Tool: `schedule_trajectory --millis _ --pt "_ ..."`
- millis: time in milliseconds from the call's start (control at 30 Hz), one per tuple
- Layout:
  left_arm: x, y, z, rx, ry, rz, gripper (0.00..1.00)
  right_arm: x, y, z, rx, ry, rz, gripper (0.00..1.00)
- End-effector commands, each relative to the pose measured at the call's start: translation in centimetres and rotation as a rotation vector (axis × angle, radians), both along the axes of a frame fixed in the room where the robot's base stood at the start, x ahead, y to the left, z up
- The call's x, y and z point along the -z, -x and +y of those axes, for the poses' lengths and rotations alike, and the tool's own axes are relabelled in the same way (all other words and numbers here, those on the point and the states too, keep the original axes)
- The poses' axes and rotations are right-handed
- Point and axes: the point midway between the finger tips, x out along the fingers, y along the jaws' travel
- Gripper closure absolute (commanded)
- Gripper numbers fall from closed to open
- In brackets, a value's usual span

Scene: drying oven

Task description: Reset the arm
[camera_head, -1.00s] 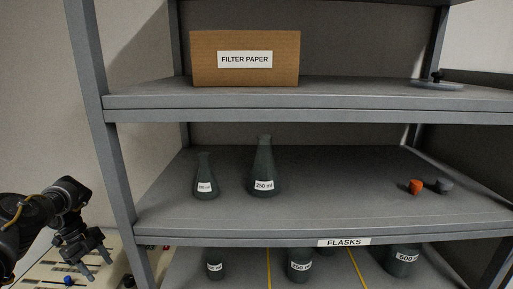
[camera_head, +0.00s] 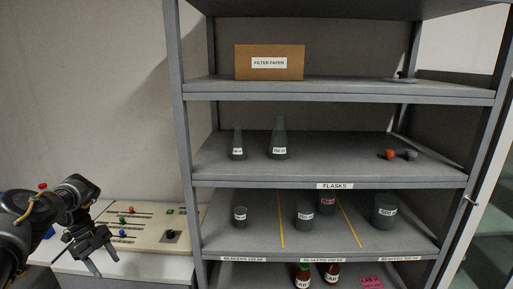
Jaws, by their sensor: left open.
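My left arm comes in from the left edge. Its black gripper (camera_head: 90,262) points downward with the fingers apart, and nothing shows between them. It is left of the grey shelf unit (camera_head: 340,92), in front of the beige control panel (camera_head: 150,240), clear of the shelves. My right gripper does not show.
The shelf unit holds a filter paper box (camera_head: 270,75), two flasks (camera_head: 279,140), an orange stopper (camera_head: 389,154), a grey stopper (camera_head: 410,155), several beakers (camera_head: 304,215) and capped bottles (camera_head: 303,276). A white table (camera_head: 130,275) carries the panel. A glass door (camera_head: 490,170) stands at right.

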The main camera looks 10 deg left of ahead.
Motion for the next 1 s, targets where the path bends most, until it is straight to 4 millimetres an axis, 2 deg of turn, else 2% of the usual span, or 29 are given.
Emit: schedule_trajectory --millis 200,367,567,667,767,867,1000 --pt "2.7 -0.7 -1.8 0.037 0.008 -0.01 0.47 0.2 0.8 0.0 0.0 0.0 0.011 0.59" --pt "5.5 -1.6 -4.0 0.075 0.02 -0.024 0.47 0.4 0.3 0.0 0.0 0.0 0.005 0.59" --pt "10.5 -2.6 -8.1 0.126 0.049 -0.054 0.47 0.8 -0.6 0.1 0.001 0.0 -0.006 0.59" --pt "13.8 -3.0 -10.9 0.146 0.073 -0.073 0.47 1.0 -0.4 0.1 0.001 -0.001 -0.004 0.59" --pt "18.0 -3.0 -14.7 0.16 0.107 -0.101 0.47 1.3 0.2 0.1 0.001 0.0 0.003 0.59" --pt "23.5 -2.5 -19.8 0.148 0.158 -0.138 0.47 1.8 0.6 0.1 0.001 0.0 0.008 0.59" --pt "31.6 -0.3 -27.9 0.045 0.237 -0.192 0.47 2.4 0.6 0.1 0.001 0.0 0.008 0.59"
